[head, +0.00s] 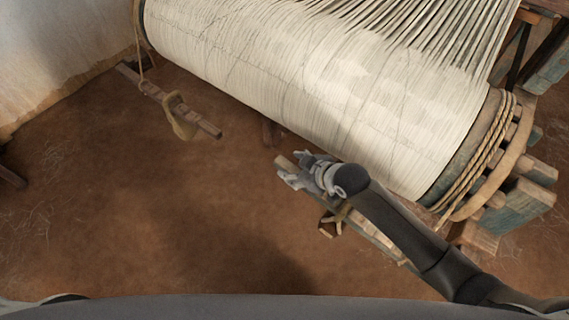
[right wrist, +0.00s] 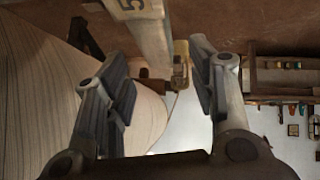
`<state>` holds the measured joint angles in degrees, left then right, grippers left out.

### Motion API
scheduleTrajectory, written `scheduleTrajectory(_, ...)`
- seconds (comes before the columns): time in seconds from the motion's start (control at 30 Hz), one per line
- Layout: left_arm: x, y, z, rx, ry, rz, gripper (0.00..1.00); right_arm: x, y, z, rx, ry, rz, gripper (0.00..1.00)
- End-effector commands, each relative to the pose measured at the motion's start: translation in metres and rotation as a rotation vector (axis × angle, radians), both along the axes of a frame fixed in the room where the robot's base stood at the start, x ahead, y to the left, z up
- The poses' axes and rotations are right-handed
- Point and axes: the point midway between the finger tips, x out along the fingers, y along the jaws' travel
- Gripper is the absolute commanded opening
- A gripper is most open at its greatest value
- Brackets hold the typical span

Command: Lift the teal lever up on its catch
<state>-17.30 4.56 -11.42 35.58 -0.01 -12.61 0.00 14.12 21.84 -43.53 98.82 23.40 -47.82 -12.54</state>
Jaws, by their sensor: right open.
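A long worn bar (head: 372,236) slants under my right arm beside the cloth roll; I take it for the lever, though its teal colour hardly shows. Its pale free end pokes out by my right gripper (head: 292,172). In the right wrist view the pale bar (right wrist: 147,38), marked with a 5, comes down from the top between the two open fingers (right wrist: 164,82). I cannot tell whether either finger touches it. A small yellowish piece (right wrist: 181,62) shows beside its end. The catch cannot be made out for certain. My left gripper is out of view.
The big roll of white warp (head: 310,75) lies just behind my right gripper, with a roped wooden end (head: 485,150) and teal-painted blocks (head: 522,207) at right.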

Motion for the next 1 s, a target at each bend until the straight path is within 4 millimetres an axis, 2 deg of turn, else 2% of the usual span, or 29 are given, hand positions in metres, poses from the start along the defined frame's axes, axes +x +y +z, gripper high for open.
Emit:
scheduleTrajectory(0.07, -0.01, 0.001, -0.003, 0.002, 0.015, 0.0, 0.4, 0.008, 0.007, -0.01, 0.0, 0.0, 0.0, 0.52)
scheduleTrajectory(0.17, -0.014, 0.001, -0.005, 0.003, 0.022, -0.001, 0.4, 0.016, 0.014, -0.021, -0.001, 0.001, 0.0, 0.52)
scheduleTrajectory(0.43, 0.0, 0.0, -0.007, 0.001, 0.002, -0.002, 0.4, 0.034, 0.029, -0.043, -0.001, 0.0, -0.001, 0.52)
scheduleTrajectory(0.6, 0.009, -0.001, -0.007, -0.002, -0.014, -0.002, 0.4, 0.038, 0.033, -0.049, -0.001, -0.001, 0.0, 0.52)
scheduleTrajectory(0.93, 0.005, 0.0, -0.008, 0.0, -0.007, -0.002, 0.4, 0.039, 0.034, -0.05, -0.001, -0.001, 0.0, 0.52)
scheduleTrajectory(1.0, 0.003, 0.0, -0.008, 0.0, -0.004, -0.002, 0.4, 0.039, 0.034, -0.05, -0.001, -0.001, 0.0, 0.43)
